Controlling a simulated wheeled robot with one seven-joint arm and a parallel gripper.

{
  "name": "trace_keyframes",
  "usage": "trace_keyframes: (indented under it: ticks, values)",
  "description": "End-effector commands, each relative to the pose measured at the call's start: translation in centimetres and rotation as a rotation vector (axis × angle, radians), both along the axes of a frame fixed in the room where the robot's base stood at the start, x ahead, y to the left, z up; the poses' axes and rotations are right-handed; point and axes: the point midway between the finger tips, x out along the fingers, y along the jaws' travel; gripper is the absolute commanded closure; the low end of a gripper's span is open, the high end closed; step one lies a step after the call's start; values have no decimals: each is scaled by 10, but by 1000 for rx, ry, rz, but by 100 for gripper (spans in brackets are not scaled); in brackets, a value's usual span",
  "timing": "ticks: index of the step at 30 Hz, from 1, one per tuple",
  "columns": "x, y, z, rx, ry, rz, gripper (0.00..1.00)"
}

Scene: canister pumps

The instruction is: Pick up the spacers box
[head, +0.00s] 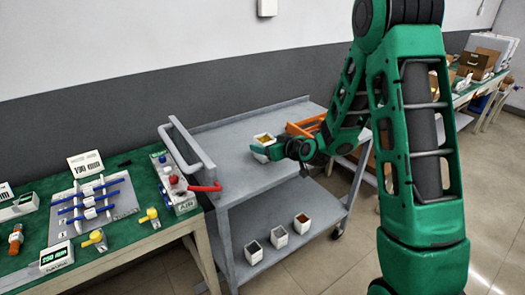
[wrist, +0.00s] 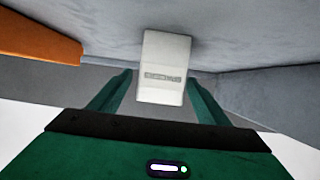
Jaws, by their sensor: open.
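A small white open-topped box (head: 262,155) with yellowish contents stands on the top shelf of the grey cart. In the wrist view the white box (wrist: 165,55) shows a grey label too blurred to read, so I cannot confirm it is the spacers box. My gripper (head: 270,150) reaches in from the right at the box. In the wrist view my gripper (wrist: 160,78) is open, with one green finger on each side of the box's near end. I cannot tell whether the fingers touch it.
The grey cart (head: 235,187) has an orange bin (head: 305,126) behind my gripper; orange also shows at left in the wrist view (wrist: 40,38). Three white boxes (head: 279,238) stand on the lower shelf. A green-topped bench (head: 115,240) with pump parts stands left.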

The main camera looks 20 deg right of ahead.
Motion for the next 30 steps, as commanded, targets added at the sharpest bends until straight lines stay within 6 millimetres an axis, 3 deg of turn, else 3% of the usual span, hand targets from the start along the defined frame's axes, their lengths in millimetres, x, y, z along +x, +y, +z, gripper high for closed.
trace_keyframes:
  ticks: [12,21,23,28,30]
  values:
    - [42,15,-17,-1,0,1,30]
    - [46,16,-18,0,0,0,30]
    - [46,16,-18,0,0,0,42]
    - [46,16,-18,0,0,0,82]
    - [46,16,-18,0,-1,0,82]
